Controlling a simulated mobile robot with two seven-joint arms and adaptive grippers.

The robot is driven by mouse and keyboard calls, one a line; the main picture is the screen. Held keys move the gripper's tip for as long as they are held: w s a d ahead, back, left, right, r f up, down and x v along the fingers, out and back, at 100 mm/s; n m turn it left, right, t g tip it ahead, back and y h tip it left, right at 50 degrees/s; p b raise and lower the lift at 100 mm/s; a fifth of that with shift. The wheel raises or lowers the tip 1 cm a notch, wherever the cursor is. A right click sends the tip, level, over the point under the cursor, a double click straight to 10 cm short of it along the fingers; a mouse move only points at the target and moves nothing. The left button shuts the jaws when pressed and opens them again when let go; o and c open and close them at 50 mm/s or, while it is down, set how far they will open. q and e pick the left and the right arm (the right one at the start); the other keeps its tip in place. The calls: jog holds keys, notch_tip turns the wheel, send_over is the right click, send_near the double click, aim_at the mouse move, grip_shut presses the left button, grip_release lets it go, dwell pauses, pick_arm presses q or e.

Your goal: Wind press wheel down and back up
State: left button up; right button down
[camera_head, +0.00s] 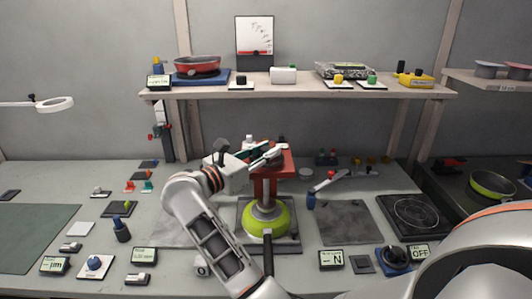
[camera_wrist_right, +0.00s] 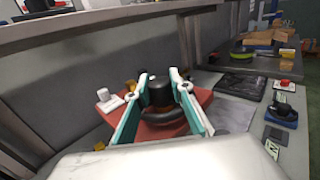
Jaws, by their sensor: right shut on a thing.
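The red press (camera_head: 272,182) stands in the middle of the bench with a green pan (camera_head: 265,220) under it. My right gripper (camera_head: 268,157) is at the top of the press. In the right wrist view, its teal fingers (camera_wrist_right: 160,76) stand on both sides of a black upright knob (camera_wrist_right: 160,93) on the dark press wheel (camera_wrist_right: 168,123), and the gripper is shut on the knob. The wheel lies over the red press top; my gripper mostly hides it in the head view. My left gripper is not in view.
A shelf (camera_head: 300,93) with a red pan (camera_head: 198,65) and several devices runs above the bench behind the press. A green mat (camera_head: 35,235) lies at left.

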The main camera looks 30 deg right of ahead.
jog(key=shift+r, duration=0.15)
jog(key=c, duration=1.7)
grip_release()
jog(key=shift+d, duration=0.1)
